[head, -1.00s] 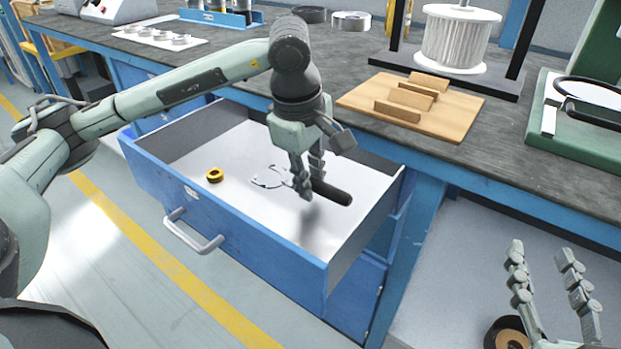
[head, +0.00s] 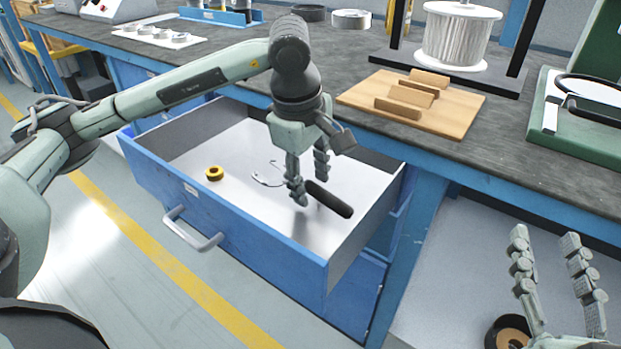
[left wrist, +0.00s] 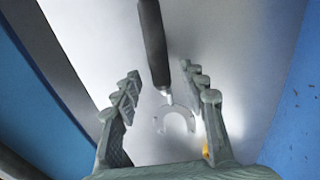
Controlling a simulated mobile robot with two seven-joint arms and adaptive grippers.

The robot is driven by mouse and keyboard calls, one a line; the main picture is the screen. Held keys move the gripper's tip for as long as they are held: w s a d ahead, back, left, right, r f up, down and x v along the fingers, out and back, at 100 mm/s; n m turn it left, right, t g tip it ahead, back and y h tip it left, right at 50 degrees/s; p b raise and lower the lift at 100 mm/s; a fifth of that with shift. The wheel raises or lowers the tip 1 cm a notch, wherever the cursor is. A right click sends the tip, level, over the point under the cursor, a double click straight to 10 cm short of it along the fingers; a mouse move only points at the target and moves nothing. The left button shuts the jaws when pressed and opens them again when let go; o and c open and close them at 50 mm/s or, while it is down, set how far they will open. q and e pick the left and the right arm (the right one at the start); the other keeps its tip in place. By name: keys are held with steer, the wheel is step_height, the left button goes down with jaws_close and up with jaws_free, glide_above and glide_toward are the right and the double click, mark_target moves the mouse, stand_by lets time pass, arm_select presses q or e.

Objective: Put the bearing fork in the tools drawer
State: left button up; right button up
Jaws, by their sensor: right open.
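The bearing fork (head: 330,199) has a black handle and a pale metal forked end. It appears to lie on the light floor of the open blue tools drawer (head: 255,245). In the left wrist view the handle (left wrist: 152,40) runs up the picture, and the U-shaped end (left wrist: 178,121) lies between my fingers. My left gripper (head: 311,188) is over the drawer, fingers pointing down and spread around the fork; both fingers stand apart from it in the left wrist view (left wrist: 159,72). My right gripper (head: 545,237) is open and empty at the lower right.
A yellow ring (head: 214,174) lies in the drawer, left of the fork. On the bench above are a wooden board (head: 450,118) with blocks, a white spool (head: 458,38) and a green machine (head: 580,150). A dark roll (head: 508,332) is beside my right gripper.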

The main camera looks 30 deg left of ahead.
arm_select(q)
step_height(320, 180, up, 12)
steer(key=s, duration=0.2)
steer(key=shift+s, duration=0.15)
steer(key=shift+f, duration=0.15)
stand_by(0.6)
